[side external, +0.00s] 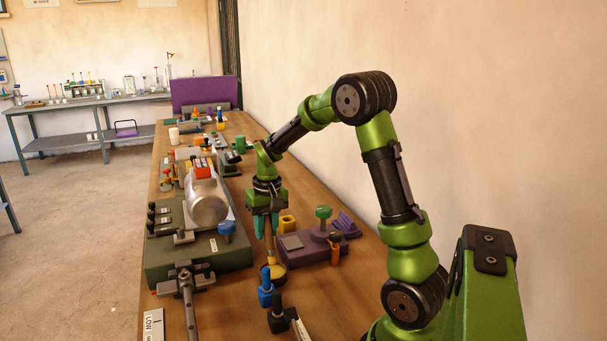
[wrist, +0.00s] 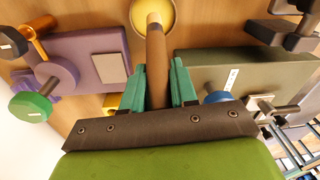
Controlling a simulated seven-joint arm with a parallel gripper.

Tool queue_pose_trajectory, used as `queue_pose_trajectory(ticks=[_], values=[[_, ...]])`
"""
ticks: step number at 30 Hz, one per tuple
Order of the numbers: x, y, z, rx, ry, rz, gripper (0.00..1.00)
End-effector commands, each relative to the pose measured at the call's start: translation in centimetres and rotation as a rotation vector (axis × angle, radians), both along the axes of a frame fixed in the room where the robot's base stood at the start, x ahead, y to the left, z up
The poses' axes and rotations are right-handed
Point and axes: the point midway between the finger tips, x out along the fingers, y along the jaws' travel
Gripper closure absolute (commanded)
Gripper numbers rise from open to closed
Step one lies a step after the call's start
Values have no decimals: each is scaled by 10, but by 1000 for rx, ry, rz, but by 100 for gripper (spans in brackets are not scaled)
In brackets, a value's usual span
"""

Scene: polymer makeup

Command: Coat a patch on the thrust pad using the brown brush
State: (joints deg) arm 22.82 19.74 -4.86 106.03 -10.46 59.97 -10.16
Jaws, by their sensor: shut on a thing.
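My gripper (side external: 266,224) is shut on the brown brush (side external: 269,246), which hangs nearly upright with its tip down. In the wrist view the brush (wrist: 157,65) runs from between the green fingers (wrist: 158,88) to a round yellow dish (wrist: 166,10). The brush tip is over or in the dish (side external: 279,274); I cannot tell whether it touches the bottom. A flat light square, seemingly the thrust pad (side external: 291,242), lies on a purple block (side external: 312,252) right of the brush. The pad also shows in the wrist view (wrist: 109,68), left of the brush, with nothing over it.
A green knob (side external: 323,212) and an orange post (side external: 335,250) stand by the purple block. A yellow part (side external: 287,224) sits close behind the brush. A blue part (side external: 265,288) and a black-topped part (side external: 278,310) stand in front. A green base with a metal cylinder (side external: 207,205) is left.

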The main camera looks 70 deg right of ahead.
Motion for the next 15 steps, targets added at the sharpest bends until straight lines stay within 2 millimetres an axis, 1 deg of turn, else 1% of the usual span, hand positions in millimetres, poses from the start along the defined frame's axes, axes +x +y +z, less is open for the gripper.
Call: queue_pose_trajectory(ticks=[6,15], values=[[0,0,19,-1,-3,0,100],[0,0,39,0,-2,0,100]])
